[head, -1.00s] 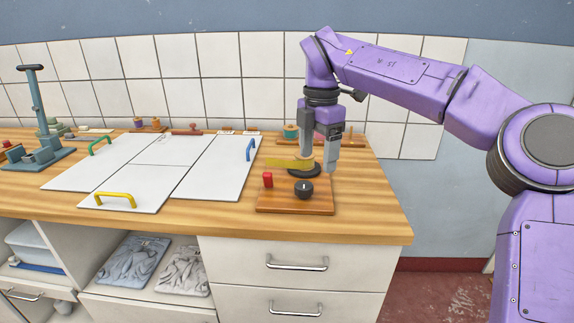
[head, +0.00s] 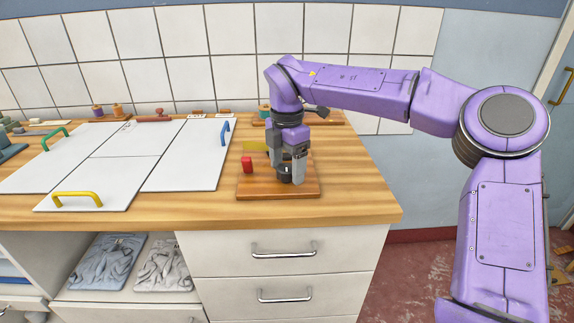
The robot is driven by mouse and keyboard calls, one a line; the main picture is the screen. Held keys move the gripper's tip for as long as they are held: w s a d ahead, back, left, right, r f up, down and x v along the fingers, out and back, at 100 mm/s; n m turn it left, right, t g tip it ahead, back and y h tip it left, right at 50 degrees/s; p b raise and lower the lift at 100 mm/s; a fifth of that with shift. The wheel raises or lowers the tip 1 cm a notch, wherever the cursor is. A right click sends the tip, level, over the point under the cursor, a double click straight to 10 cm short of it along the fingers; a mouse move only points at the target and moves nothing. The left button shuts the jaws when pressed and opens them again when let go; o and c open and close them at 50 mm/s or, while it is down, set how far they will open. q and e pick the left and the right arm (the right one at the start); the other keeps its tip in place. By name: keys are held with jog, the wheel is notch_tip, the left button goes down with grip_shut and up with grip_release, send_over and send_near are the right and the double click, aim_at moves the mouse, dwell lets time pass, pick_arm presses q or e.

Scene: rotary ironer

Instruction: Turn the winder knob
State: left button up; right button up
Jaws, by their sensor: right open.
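The winder's wooden base board (head: 255,189) lies near the right front of the worktop. The dark winder knob (head: 285,171) stands on it, mostly hidden by my right gripper (head: 287,178). The gripper points down from above with its fingers open, one on each side of the knob. I cannot tell whether the fingers touch it. The rest of the winder is hidden behind the gripper. My left gripper is not in view.
White panels with a blue handle (head: 225,131), a yellow handle (head: 78,198) and a green handle (head: 55,138) lie to the left. Spools (head: 118,109) stand by the tiled wall. A teal spool (head: 264,112) is behind the gripper. Bare worktop (head: 355,180) lies right of the board.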

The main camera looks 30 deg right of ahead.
jog(key=shift+w+f, duration=0.1)
jog(key=c, duration=1.1)
jog(key=shift+o, duration=0.2)
jog(key=shift+n, duration=0.3)
jog(key=n+p, duration=0.3)
jog(key=n, duration=0.1)
jog(key=shift+r, duration=0.25)
jog(key=n+p, duration=0.4)
jog(key=n, duration=0.1)
jog(key=shift+r+n, duration=0.1)
jog(key=shift+n, duration=0.2)
jog(key=n+p, duration=0.6)
jog(key=shift+w, duration=0.1)
jog(key=shift+n+p, duration=1.4)
jog(key=shift+n, duration=0.4)
